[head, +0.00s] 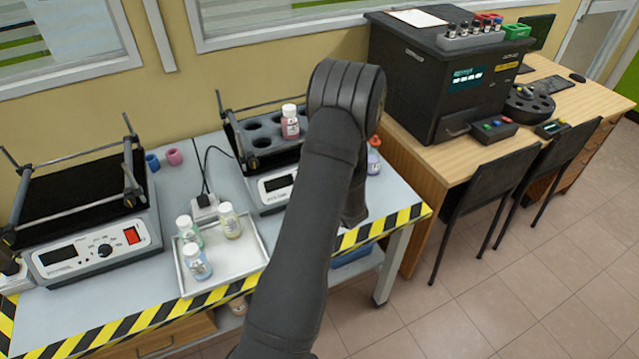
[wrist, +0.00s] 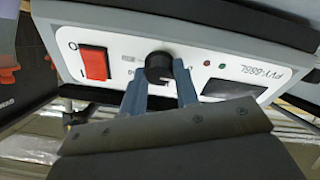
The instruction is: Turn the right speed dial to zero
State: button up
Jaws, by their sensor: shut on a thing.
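The right shaker shows its white control panel (head: 277,187) in the head view, mostly hidden behind my arm. In the wrist view its front panel (wrist: 122,50) appears upside down, with the black round speed dial (wrist: 158,64) near the middle. My gripper (wrist: 160,74) is shut on the speed dial, one blue-grey finger on each side. In the head view my arm hides the dial and the gripper. A dark display (wrist: 230,88) lies right of the dial and a red rocker switch (wrist: 95,64) left of it.
A left shaker (head: 100,245) stands on the striped-edge bench. A tray (head: 250,262) with three capped bottles sits between the shakers. A bottle (head: 290,122) stands in the right shaker's rack. A purple bottle (head: 373,160) stands to its right. A black analyser (head: 420,85) occupies the wooden desk.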

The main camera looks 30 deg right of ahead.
jog(key=shift+n, duration=0.4)
jog(key=shift+r, duration=0.1)
jog(key=o, duration=1)
jog(key=shift+c, duration=0.2)
jog(key=shift+s, duration=0.1)
jog(key=v, duration=1.7)
jog(key=x, duration=1.7)
